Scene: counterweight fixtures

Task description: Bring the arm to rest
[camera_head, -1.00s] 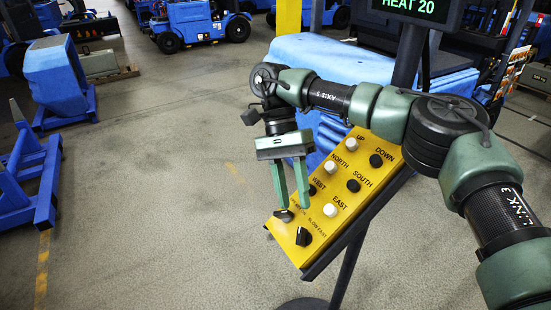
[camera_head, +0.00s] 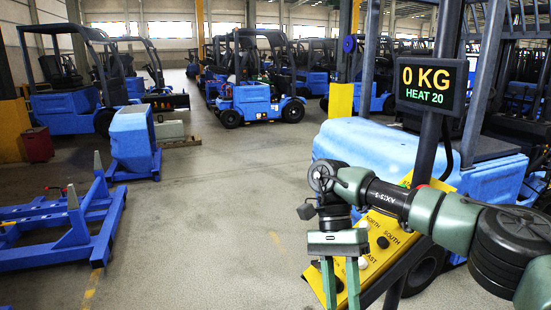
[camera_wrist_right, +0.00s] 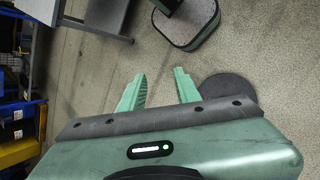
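My right arm (camera_head: 440,215) reaches in from the right in the head view, bent over the yellow control panel (camera_head: 387,228). My right gripper (camera_head: 341,300) hangs fingers-down in front of the panel's lower left part. Its two green fingers are apart with nothing between them. The right wrist view also shows this gripper (camera_wrist_right: 159,74) open and empty above the concrete floor. The panel carries labelled buttons; the arm and gripper hide some of them, and UP is not visible. My left gripper is in neither view.
A display (camera_head: 431,84) on a dark post reads 0 KG, HEAT 20. A blue machine body (camera_head: 370,148) stands behind the panel. A blue frame (camera_head: 65,232) lies at left, and forklifts (camera_head: 255,85) stand further back. The floor (camera_head: 220,200) left of my right arm is clear.

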